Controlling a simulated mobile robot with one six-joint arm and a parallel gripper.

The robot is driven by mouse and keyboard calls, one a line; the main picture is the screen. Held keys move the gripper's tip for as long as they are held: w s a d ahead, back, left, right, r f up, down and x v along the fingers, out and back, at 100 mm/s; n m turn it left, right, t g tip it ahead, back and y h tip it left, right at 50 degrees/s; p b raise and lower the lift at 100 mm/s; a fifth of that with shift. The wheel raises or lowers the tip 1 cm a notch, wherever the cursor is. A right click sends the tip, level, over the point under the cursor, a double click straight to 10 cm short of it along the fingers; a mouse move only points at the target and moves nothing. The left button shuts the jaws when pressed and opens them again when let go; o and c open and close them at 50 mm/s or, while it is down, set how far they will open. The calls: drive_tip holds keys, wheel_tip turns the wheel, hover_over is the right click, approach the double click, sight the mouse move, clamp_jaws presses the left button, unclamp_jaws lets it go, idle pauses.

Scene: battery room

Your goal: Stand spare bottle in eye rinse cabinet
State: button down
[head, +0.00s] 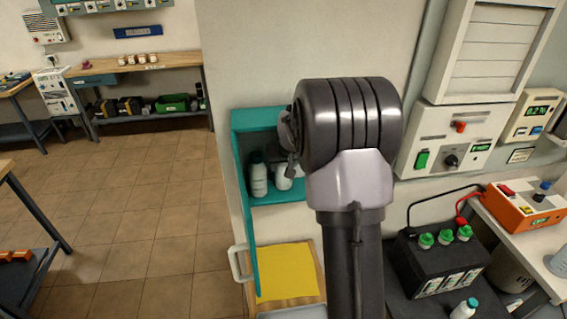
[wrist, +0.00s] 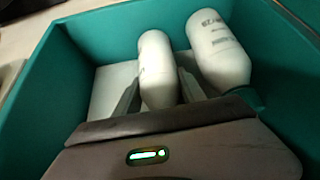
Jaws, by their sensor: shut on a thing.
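The eye rinse cabinet (head: 268,118) is an open teal box on the wall, left of my arm; its teal walls (wrist: 45,85) also surround the wrist view. My gripper (wrist: 158,92) is inside it, with its two fingers shut on either side of a white bottle (wrist: 157,62). This held bottle also shows in the head view (head: 283,178), partly hidden by my arm. A second white bottle (head: 258,178) with a dark cap stands to its left; it appears right of the held one in the wrist view (wrist: 217,48). Whether the held bottle's base touches the shelf cannot be told.
A yellow panel (head: 286,272) lies below the cabinet, with a pale handle (head: 238,263) beside it. At right are a black battery (head: 440,268), an orange charger (head: 525,207) and another white bottle (head: 465,309). The tiled floor at left is open.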

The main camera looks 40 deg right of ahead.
drive_tip(key=shift+s+a, duration=0.1)
drive_tip(key=shift+s, duration=0.15)
drive_tip(key=shift+f+b, duration=0.2)
drive_tip(key=shift+b, duration=0.1)
drive_tip(key=c, duration=0.7)
unclamp_jaws()
drive_tip(key=shift+w, duration=0.1)
drive_tip(key=shift+o, duration=0.2)
drive_tip(key=shift+r+p, duration=0.3)
drive_tip(key=shift+p, duration=0.05)
drive_tip(key=v, duration=0.2)
drive_tip(key=shift+r, duration=0.3)
drive_tip(key=s+a+b, duration=0.2)
drive_tip(key=s+a, duration=0.2)
drive_tip(key=s, duration=0.7)
drive_tip(key=shift+s+a, duration=0.35)
